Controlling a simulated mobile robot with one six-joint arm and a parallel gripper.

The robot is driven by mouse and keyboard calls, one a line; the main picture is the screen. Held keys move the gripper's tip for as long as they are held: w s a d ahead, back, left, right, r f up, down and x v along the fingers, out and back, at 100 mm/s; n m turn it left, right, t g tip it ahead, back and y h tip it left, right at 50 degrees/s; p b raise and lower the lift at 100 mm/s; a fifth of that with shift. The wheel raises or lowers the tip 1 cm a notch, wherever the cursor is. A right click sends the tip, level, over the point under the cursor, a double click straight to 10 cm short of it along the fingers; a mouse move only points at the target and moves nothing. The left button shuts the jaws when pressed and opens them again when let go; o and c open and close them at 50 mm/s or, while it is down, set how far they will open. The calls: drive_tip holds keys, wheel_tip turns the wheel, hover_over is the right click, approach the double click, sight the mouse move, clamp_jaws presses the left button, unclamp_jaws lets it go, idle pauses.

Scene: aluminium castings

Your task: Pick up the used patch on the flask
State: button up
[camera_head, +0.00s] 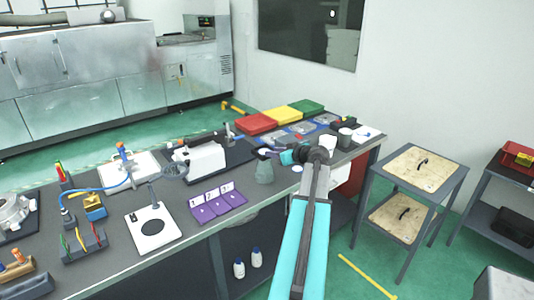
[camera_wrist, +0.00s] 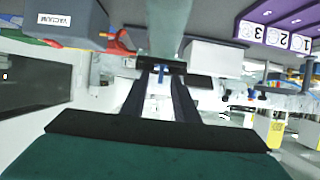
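The flask (camera_head: 264,173) is grey-green and stands upright on the bench, right of the purple cards. A small pale piece at its mouth (camera_head: 264,152) may be the used patch; it is too small to be sure. My gripper (camera_head: 275,154) is at the height of the flask's mouth, just to its right. The wrist view is upside down; there the flask (camera_wrist: 168,28) hangs from the top. My gripper's two dark fingers (camera_wrist: 161,68) point at its mouth end, with a gap between them. The patch is not clear there, and contact cannot be told.
Purple numbered cards (camera_head: 216,201) lie left of the flask, and a white machine (camera_head: 200,160) stands behind them. Red (camera_head: 256,124), yellow (camera_head: 282,115) and green (camera_head: 306,106) trays lie at the back. Grey containers (camera_head: 344,138) stand to the right, near my arm.

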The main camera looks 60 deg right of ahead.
idle(0.3)
clamp_jaws()
drive_tip(key=shift+r, duration=0.15)
drive_tip(key=s+d+f+b+v, duration=0.1)
drive_tip(key=b+v, duration=0.5)
drive_tip(key=v, duration=1)
drive_tip(key=shift+s+d, duration=0.3)
drive_tip(key=shift+d, duration=0.1)
drive_tip(key=shift+f, duration=0.1)
